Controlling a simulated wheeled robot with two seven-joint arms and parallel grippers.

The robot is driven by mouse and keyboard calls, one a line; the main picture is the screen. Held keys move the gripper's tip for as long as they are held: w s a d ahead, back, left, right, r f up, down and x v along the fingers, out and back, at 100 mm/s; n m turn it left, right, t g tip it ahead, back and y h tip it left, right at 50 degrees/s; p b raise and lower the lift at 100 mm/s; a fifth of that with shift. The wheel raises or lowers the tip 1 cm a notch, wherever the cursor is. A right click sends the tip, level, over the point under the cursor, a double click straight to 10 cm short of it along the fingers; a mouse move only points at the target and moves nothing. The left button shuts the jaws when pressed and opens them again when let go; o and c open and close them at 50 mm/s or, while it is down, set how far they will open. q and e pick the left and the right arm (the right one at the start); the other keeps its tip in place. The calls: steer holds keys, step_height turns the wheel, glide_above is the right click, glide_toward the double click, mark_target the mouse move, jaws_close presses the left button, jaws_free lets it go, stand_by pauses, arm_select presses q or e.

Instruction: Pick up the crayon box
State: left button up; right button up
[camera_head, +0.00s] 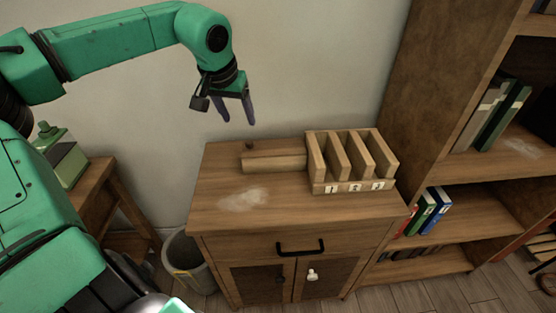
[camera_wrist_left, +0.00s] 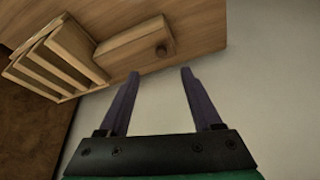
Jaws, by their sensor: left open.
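No box clearly marked as holding crayons shows. A low, plain wooden box (camera_head: 275,161) lies on top of the wooden cabinet (camera_head: 225,192), against the left side of a slotted wooden rack (camera_head: 350,187). A small dark round knob (camera_head: 249,145) shows at the box's back left. My left gripper (camera_head: 238,118) is open and empty, above and behind the box's left end, near the wall. In the left wrist view the box (camera_wrist_left: 133,45) and knob (camera_wrist_left: 161,50) lie beyond the open fingers (camera_wrist_left: 160,73), apart from them. My right gripper does not show.
The rack has upright dividers and numbered labels. A bookshelf (camera_head: 420,120) with binders stands close on the right. The wall is close behind the cabinet. A bin (camera_head: 185,262) and a small table with a green object (camera_head: 62,160) are left. The cabinet top's front is clear.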

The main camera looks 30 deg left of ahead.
mark_target(248, 143)
arm_select(q)
steer(key=p+x, duration=0.1)
steer(key=x, duration=1.1)
steer(key=shift+w+a+f, duration=0.15)
steer(key=shift+a+f, duration=0.05)
steer(key=shift+f, duration=0.1)
steer(key=shift+r, duration=0.1)
jaws_close()
stand_by(0.6)
